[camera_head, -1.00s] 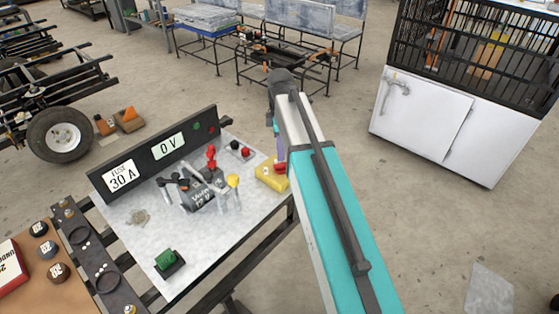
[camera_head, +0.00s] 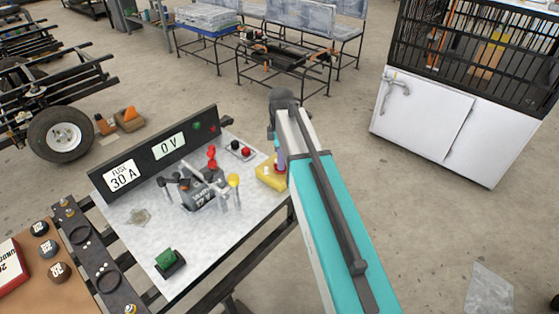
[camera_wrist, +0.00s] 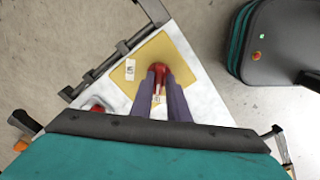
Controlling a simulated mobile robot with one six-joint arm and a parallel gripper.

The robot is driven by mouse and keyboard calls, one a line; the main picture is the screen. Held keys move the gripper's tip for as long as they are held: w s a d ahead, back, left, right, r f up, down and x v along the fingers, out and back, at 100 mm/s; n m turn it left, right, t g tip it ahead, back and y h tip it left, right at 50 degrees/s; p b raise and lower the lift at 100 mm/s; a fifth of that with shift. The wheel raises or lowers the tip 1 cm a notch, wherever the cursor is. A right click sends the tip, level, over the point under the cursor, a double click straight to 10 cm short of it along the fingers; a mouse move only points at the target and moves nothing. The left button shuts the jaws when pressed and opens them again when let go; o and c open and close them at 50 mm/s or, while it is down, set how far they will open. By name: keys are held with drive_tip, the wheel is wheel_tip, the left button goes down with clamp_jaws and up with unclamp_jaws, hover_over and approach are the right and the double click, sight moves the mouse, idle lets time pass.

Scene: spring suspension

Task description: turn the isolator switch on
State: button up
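The isolator switch is a yellow box (camera_head: 266,178) with a red handle, at the right corner of the grey bench top. In the wrist view its yellow face (camera_wrist: 187,62) has a small white label and the red handle (camera_wrist: 158,72). My gripper (camera_wrist: 160,74) is right over it, with its two purple fingers at the handle and red showing between them. Whether the fingers press on the handle is unclear. In the head view my gripper (camera_head: 281,163) is at the box, and my arm partly hides it and the handle. The display panel (camera_head: 160,150) reads 0 V.
Red and black terminals (camera_head: 240,149) are behind the switch, a green button (camera_head: 166,258) is at the front. A board of knobs (camera_head: 48,250) lies left.

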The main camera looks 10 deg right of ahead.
clamp_jaws()
drive_tip(key=shift+a, duration=0.15)
